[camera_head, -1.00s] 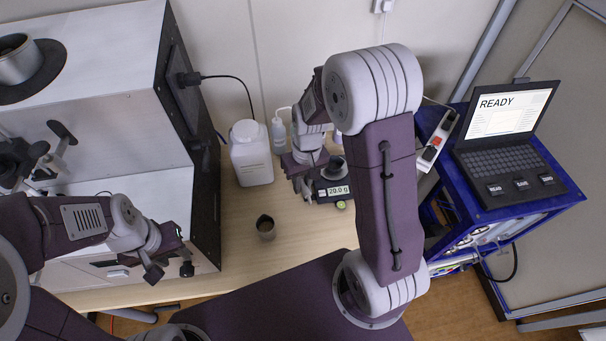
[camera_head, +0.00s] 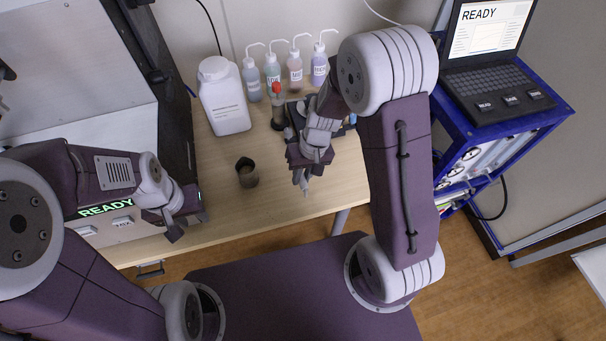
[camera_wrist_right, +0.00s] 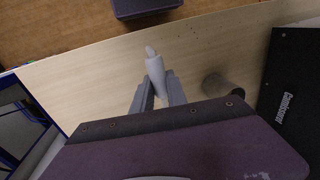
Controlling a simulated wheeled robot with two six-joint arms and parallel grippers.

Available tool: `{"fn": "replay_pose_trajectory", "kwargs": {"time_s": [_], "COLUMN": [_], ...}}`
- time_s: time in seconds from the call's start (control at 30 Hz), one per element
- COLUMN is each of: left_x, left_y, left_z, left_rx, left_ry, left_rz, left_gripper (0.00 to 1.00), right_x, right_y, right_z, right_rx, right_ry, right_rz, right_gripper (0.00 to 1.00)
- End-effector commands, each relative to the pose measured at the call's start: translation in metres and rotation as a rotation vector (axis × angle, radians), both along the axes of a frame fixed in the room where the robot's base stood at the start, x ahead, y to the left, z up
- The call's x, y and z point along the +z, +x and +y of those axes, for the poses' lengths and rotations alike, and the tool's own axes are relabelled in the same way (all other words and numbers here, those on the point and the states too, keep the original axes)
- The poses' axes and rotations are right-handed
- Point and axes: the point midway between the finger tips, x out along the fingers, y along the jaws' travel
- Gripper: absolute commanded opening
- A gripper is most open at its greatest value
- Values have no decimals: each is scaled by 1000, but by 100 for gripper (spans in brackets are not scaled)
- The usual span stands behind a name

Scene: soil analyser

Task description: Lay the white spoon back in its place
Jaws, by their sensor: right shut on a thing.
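The white spoon (camera_wrist_right: 155,66) is gripped in my right gripper (camera_wrist_right: 159,92), sticking out past its fingertips over the wooden table in the right wrist view. In the head view my right gripper (camera_head: 303,178) is above the table's front part, right of a dark cup; the spoon's tip (camera_head: 306,191) shows only small below it. My left gripper (camera_head: 187,225) is empty at the table's left front, beside the analyser; its fingers look apart. I cannot make out the spoon's place; my right arm hides part of the table behind it.
The dark cup (camera_head: 247,174) stands on the table (camera_head: 225,205); it also shows in the right wrist view (camera_wrist_right: 214,84). A white jug (camera_head: 224,97), several wash bottles (camera_head: 295,73) and a red-topped item (camera_head: 277,108) stand behind. A blue cart (camera_head: 500,125) with a laptop is right.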

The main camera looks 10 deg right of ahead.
Motion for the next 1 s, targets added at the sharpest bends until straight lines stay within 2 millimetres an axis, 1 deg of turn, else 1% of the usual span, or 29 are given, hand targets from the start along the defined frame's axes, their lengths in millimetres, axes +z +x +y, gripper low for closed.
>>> {"fn": "replay_pose_trajectory", "kwargs": {"time_s": [0.4, 0.5, 1.0], "left_x": [-50, -57, -59], "left_y": [0, 0, 0], "left_z": [0, 0, 0], "left_rx": [0, 0, 0], "left_ry": [0, 0, 0], "left_rz": [1, 1, 0], "left_gripper": [36, 36, 36], "right_x": [-55, -64, -66], "right_y": [0, 0, 0], "right_z": [0, 0, 0], "right_rx": [0, -1, 0], "right_ry": [0, 0, 0], "right_rz": [1, 1, 0], "right_gripper": [0, 0, 0]}}
